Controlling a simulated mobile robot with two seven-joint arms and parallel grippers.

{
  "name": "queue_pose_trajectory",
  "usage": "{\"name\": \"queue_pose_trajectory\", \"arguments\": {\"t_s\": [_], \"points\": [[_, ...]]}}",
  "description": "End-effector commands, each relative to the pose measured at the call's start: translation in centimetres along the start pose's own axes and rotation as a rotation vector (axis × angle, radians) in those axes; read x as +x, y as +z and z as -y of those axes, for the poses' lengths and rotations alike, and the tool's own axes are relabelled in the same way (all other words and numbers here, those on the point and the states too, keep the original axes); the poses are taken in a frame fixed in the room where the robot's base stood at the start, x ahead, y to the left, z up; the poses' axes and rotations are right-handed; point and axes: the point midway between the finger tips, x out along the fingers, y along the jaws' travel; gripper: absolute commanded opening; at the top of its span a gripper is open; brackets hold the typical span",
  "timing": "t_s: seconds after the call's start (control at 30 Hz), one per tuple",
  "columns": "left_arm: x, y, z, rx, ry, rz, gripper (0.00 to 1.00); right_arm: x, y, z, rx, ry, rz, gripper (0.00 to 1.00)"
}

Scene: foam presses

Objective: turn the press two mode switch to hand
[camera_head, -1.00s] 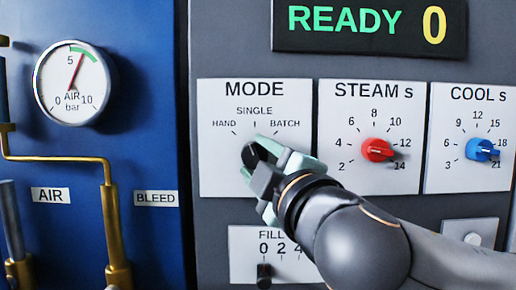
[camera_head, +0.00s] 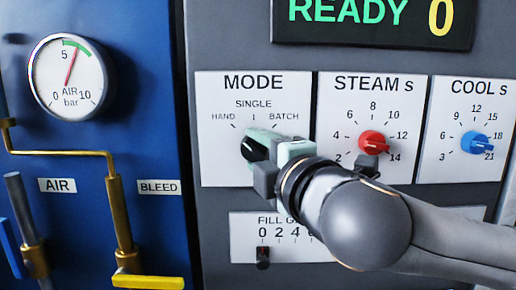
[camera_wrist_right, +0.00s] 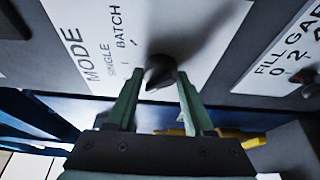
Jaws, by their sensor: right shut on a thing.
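The black mode switch (camera_head: 254,150) is a knob on the white MODE plate (camera_head: 215,165), under the marks HAND, SINGLE and BATCH. My right gripper (camera_head: 258,149) is shut on the mode switch, reaching in from the lower right. In the right wrist view, the green fingers of my right gripper (camera_wrist_right: 158,78) stand on either side of the dark mode switch (camera_wrist_right: 160,68). The fingers partly cover the knob in the head view, and I cannot tell which mark it points to. My left gripper is not in view.
The red STEAM knob (camera_head: 373,142) and blue COOL knob (camera_head: 475,142) are to the right. The FILL slider (camera_head: 263,257) is below. The READY 0 display (camera_head: 370,20) is above. A pressure gauge (camera_head: 68,76) and brass pipes (camera_head: 118,215) are on the blue panel at left.

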Motion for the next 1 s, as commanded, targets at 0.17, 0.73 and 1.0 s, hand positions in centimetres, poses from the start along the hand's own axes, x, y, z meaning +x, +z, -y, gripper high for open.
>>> {"name": "queue_pose_trajectory", "arguments": {"t_s": [0.17, 0.73, 1.0], "points": [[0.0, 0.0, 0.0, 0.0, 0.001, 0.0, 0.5, 0.0, 0.0, 0.0, -0.002, 0.002, 0.001, 0.0], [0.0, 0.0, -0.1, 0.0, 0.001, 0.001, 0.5, 0.0, 0.0, 0.0, 0.0, 0.001, 0.0, 0.83], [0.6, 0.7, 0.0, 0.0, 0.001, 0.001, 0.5, -3.1, 0.0, 0.1, -0.001, 0.004, -0.002, 0.83]]}}
